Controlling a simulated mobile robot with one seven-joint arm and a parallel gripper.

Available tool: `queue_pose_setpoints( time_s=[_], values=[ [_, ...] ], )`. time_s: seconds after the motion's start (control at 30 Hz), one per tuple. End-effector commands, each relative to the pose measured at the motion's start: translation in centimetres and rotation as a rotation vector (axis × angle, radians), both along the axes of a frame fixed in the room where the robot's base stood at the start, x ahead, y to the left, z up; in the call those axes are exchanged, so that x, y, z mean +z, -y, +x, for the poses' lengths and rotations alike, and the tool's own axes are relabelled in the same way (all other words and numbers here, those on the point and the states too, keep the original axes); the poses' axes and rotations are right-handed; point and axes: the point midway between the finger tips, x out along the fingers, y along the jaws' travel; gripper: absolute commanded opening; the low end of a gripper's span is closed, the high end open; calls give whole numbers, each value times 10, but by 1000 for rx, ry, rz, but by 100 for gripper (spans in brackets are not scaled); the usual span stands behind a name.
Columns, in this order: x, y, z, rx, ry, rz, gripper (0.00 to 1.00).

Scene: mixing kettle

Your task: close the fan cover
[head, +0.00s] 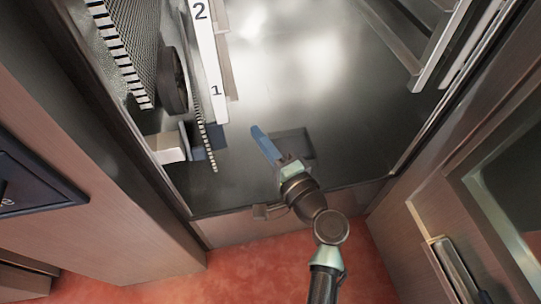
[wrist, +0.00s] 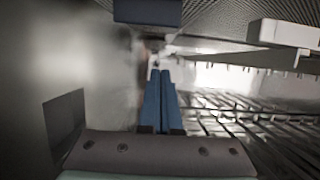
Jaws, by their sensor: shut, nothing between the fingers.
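A dark round fan (head: 173,80) sits at the left wall inside the open metal cabinet in the head view. A perforated mesh panel (head: 128,35) with a striped edge stands beside it and looks like the fan cover; I cannot tell its exact angle. My gripper (head: 257,131) has long blue fingers and is inside the cabinet, low over the metal floor, to the right of the fan and apart from it. In the wrist view its fingers (wrist: 160,75) are together with nothing between them. Perforated metal (wrist: 225,15) shows above them.
A blue block (head: 205,141) and a white block (head: 168,147) lie at the cabinet's lower left. Strips numbered 1 and 2 (head: 208,60) stand right of the fan. Metal rails (head: 425,50) run at the right. The cabinet floor (head: 330,110) is mostly clear. A door with a handle (head: 455,268) stands at right.

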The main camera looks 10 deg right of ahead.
Motion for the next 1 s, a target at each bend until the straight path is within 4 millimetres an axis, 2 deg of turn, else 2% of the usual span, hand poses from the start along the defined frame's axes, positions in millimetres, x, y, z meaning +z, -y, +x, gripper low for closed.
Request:
queue_pose_setpoints(
  time_s=[0.03, 0.13, 0.23, 0.4, 0.87, 1.0],
  values=[
    [-3, -4, 11, 1, 4, -2, 0],
    [-2, -13, 27, 3, 3, -1, 0],
    [-3, -30, 22, 4, -1, -1, 0],
    [-1, -44, 20, 0, -1, 0, 0],
    [0, -52, 20, 1, -1, 0, 0],
    [1, -76, 16, 5, -4, 0, 0]
  ],
)
